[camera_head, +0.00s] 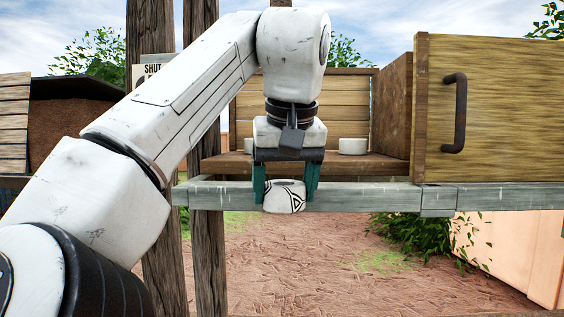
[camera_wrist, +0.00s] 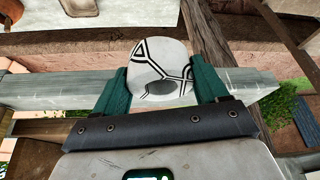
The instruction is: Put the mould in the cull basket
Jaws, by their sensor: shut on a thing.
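The mould (camera_head: 284,197) is a small white rounded piece with black line markings. My gripper (camera_head: 285,188) points down with its teal fingers shut on the mould's two sides. It holds the mould in front of the shelf, level with the grey rail. The wrist view also shows the mould (camera_wrist: 158,62) between the fingers, with a dark hollow on the side near the palm. I cannot make out a cull basket in either view.
Behind my gripper is a wooden shelf box (camera_head: 300,85) with a white piece (camera_head: 352,146) on its floor and another partly hidden. A wooden door with a dark handle (camera_head: 455,112) stands at right. The grey rail (camera_head: 375,197) crosses in front. Posts (camera_head: 207,240) stand left; bare ground lies below.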

